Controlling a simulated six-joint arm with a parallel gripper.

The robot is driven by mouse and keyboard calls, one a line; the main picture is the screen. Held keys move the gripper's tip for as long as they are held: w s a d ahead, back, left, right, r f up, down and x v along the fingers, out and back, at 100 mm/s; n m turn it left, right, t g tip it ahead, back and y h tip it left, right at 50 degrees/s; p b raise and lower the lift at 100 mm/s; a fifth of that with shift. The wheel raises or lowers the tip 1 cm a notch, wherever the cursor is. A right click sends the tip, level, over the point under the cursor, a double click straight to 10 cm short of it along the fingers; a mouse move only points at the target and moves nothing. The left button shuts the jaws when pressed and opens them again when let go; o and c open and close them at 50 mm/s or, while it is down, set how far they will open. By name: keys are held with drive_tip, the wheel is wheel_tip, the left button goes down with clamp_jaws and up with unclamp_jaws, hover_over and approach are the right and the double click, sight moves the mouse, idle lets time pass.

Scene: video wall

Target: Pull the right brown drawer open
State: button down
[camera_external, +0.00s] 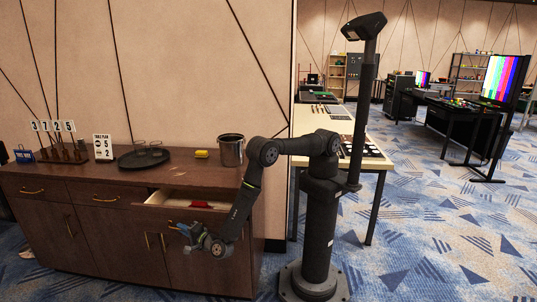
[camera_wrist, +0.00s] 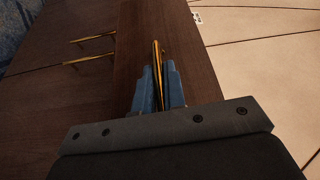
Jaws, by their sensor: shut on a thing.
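The right brown drawer (camera_external: 158,214) of the sideboard stands partly open. Its pale interior shows from above, with something red inside. My gripper (camera_external: 184,230) is in front of the drawer's face, low and close to it. In the wrist view my gripper's blue fingers (camera_wrist: 158,88) are shut on the drawer's gold handle (camera_wrist: 156,52), one finger on each side of it. The dark wood drawer front (camera_wrist: 138,35) fills the middle of that view. My arm hides the right part of the drawer in the external view.
Two gold door handles (camera_wrist: 90,48) are beside the drawer. Patterned carpet lies clear in front.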

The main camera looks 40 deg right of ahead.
drive_tip(key=shift+s+a, duration=0.9)
drive_tip(key=shift+s, duration=0.05)
drive_tip(key=c, duration=1.5)
unclamp_jaws()
drive_tip(key=r+v, duration=0.1)
drive_tip(key=v, duration=1.6)
drive_tip(key=shift+s+f, duration=0.15)
drive_tip(key=shift+f, duration=0.3)
